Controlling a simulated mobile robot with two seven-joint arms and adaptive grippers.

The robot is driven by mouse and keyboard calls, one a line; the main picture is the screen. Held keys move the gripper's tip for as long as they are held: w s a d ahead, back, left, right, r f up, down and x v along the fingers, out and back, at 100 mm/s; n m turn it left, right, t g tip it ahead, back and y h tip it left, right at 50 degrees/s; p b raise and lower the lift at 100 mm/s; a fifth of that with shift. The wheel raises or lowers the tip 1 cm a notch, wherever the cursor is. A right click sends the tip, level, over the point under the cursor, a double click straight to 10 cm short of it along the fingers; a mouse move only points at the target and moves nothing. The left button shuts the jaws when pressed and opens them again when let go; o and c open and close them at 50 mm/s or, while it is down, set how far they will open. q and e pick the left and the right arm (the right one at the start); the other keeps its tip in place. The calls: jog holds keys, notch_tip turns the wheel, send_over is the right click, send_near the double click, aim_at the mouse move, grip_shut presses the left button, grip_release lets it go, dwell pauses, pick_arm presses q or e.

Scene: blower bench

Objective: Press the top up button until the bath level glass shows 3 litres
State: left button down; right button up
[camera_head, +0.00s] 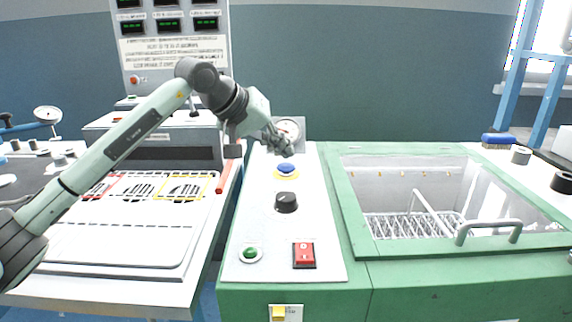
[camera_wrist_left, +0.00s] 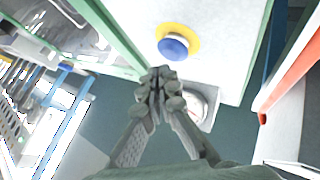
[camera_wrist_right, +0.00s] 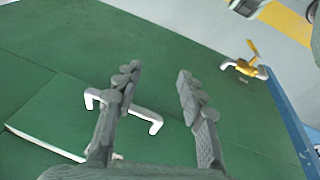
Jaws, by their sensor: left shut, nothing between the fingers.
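A blue push button (camera_head: 286,169) on a yellow ring sits near the far end of the white control panel (camera_head: 262,215). It also shows in the left wrist view (camera_wrist_left: 173,47). No label on it is readable. My left gripper (camera_head: 285,150) is shut and empty, its tips just behind the button in the head view; in the left wrist view the tips (camera_wrist_left: 158,75) appear beside it, and I cannot tell if they touch. A green-framed bath (camera_head: 358,225) with a wire basket stands to the right. I cannot make out a level glass. My right gripper (camera_wrist_right: 158,75) is open and empty.
The panel also has a black knob (camera_head: 286,202), a green button (camera_head: 250,253) and a red rocker switch (camera_head: 304,254). A round gauge (camera_head: 290,130) stands behind the blue button. The right wrist view shows a white handle (camera_wrist_right: 145,113) on a green surface.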

aim_at(283, 165)
dwell(0.3)
pick_arm(q)
jog(key=shift+f+b, duration=0.45)
jog(key=shift+b, duration=0.1)
jog(key=shift+f+b, duration=0.4)
dwell(0.4)
jog(key=shift+r, duration=0.1)
dwell(0.3)
jog(key=shift+r+p, duration=0.35)
jog(key=shift+r, duration=0.35)
jog(key=shift+r+p, duration=1.35)
jog(key=shift+r, duration=1.2)
